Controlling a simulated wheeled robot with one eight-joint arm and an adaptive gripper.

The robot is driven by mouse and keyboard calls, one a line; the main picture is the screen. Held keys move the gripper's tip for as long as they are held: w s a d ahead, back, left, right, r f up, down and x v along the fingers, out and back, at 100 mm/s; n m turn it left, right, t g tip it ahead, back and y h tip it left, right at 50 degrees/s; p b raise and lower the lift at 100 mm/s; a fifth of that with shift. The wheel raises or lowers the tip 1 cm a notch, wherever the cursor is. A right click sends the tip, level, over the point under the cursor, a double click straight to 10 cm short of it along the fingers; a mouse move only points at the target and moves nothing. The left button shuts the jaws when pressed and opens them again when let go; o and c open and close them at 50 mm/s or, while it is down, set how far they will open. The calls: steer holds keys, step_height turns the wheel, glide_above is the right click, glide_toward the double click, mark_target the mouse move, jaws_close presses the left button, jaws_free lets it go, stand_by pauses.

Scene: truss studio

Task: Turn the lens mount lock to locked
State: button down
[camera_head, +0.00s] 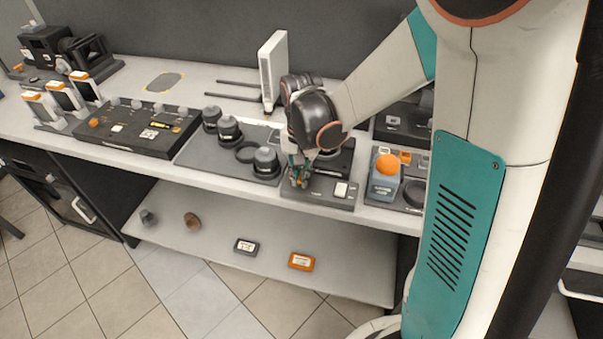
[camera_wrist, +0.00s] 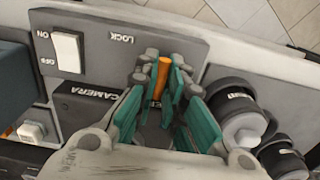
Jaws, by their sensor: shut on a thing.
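The lens mount lock shows as an orange lever (camera_wrist: 161,78) in the wrist view, on a grey panel (camera_wrist: 190,48) near an upside-down "LOCK" label. My gripper (camera_wrist: 158,84) has its teal fingers on both sides of the lever and is shut on it. In the head view my gripper (camera_head: 299,178) is low over the grey panel (camera_head: 325,199) at the table's front edge. My fingers hide most of the lock there, so I cannot tell its turn angle.
A white rocker switch (camera_wrist: 67,52) marked "ON" and "OFF" sits on the same panel. Dark lenses (camera_head: 266,160) stand on a grey mat to the left. A box with an orange knob (camera_head: 388,165) stands close on the right. A lower shelf (camera_head: 220,238) runs below.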

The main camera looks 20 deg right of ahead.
steer(key=c, duration=1.7)
jaws_free()
step_height(320, 180, up, 12)
steer(key=s+r+n+t, duration=0.1)
steer(key=s+n+t, duration=0.1)
steer(key=s, duration=0.3)
steer(key=s+r+n+t, duration=0.1)
steer(key=s+n+t, duration=0.1)
steer(key=s, duration=0.3)
steer(key=s+r+n+t, duration=0.1)
steer(key=s+n+t, duration=0.2)
steer(key=s, duration=0.2)
steer(key=shift+a+r, duration=0.1)
steer(key=shift+r, duration=0.2)
